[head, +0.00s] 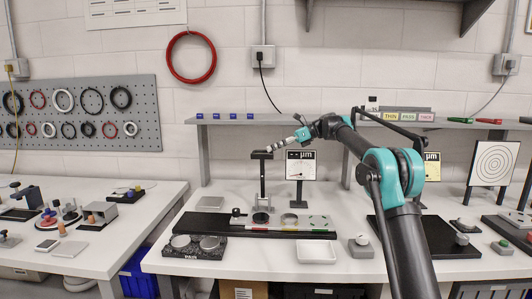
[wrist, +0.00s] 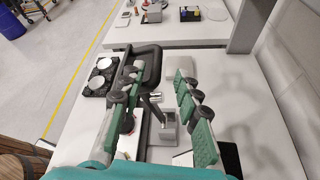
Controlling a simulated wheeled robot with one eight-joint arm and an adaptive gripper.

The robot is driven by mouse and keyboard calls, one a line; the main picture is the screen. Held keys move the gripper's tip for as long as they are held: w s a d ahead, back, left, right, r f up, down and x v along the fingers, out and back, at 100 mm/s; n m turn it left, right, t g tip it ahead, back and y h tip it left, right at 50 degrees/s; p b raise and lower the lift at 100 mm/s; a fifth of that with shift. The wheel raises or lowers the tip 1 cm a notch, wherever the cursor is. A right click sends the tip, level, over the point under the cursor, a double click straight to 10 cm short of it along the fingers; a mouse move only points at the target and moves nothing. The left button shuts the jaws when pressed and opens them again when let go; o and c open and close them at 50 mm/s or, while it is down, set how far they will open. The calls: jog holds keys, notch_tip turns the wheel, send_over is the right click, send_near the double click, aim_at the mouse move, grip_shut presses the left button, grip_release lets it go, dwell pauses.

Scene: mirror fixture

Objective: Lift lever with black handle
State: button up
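The lever with the black handle stands on the bench; its black top bar (head: 262,155) sits on an upright post (head: 263,182) in the head view. My gripper (head: 275,147) reaches in from the right, close to the top bar. In the wrist view my gripper (wrist: 160,72) is open, its green-padded fingers apart. The black handle (wrist: 150,52) shows by the left fingertip, partly hidden by that finger. The lever's post and grey base (wrist: 166,128) show between the fingers. I cannot tell whether a finger touches the handle.
A dial gauge panel (head: 301,165) stands just behind the lever. A black tray with two round discs (head: 194,245) lies front left, and a white tray (head: 316,249) front right. A shelf (head: 235,122) runs behind. A gap separates the left table (head: 90,240).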

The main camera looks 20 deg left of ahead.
jog(key=v, duration=0.7)
jog(key=shift+d, duration=0.25)
jog(key=shift+w+r, duration=0.1)
